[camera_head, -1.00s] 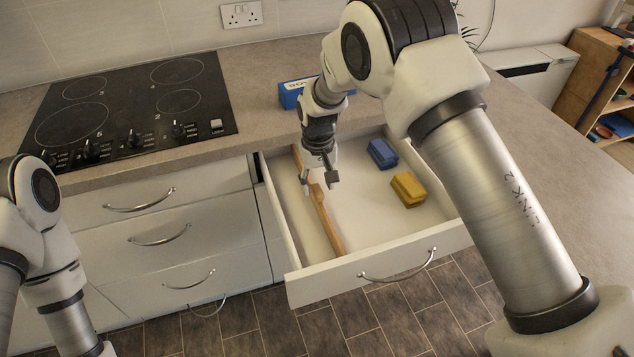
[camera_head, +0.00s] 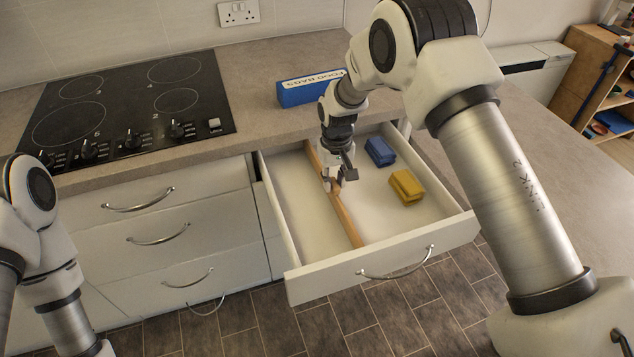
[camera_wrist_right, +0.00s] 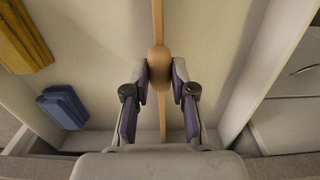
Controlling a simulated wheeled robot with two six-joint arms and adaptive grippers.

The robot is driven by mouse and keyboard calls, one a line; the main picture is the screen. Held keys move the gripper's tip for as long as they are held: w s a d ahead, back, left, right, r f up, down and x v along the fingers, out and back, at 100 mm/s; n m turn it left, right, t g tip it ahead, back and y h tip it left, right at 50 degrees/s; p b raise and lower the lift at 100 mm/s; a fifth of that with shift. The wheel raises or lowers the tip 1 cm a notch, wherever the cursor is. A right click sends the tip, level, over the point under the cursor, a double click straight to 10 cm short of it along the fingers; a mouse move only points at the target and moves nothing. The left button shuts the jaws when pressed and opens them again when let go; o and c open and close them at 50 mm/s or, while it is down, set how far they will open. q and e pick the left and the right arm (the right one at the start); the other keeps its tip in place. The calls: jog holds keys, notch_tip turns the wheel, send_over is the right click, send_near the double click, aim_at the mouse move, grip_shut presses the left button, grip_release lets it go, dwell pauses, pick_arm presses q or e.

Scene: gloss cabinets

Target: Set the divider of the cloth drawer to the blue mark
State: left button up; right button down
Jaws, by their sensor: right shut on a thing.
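The open cloth drawer (camera_head: 294,262) holds a wooden divider (camera_head: 346,220) that runs from its back to its front panel. My right gripper (camera_head: 334,184) is shut on the divider's rounded knob (camera_wrist_right: 158,60), with one finger on each side of it in the right wrist view. A folded blue cloth (camera_head: 380,152) and a folded yellow cloth (camera_head: 407,187) lie in the drawer to the right of the divider. I cannot make out a blue mark on the drawer. My left arm shows at the left edge, but its gripper is out of view.
A blue food bags box (camera_head: 305,90) stands on the worktop behind the drawer. A black hob (camera_head: 125,110) is at the left. Closed drawers (camera_head: 165,235) stand to the left of the open one. The drawer floor left of the divider is bare.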

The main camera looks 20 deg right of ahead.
jog(key=d, duration=0.8)
jog(key=shift+d+f+p, duration=0.15)
jog(key=shift+d+p, duration=0.05)
jog(key=shift+p, duration=0.1)
jog(key=shift+a, duration=0.1)
jog(key=c, duration=1)
grip_release()
jog(key=shift+o, duration=0.2)
jog(key=shift+w, duration=0.1)
notch_tip(320, 180, up, 12)
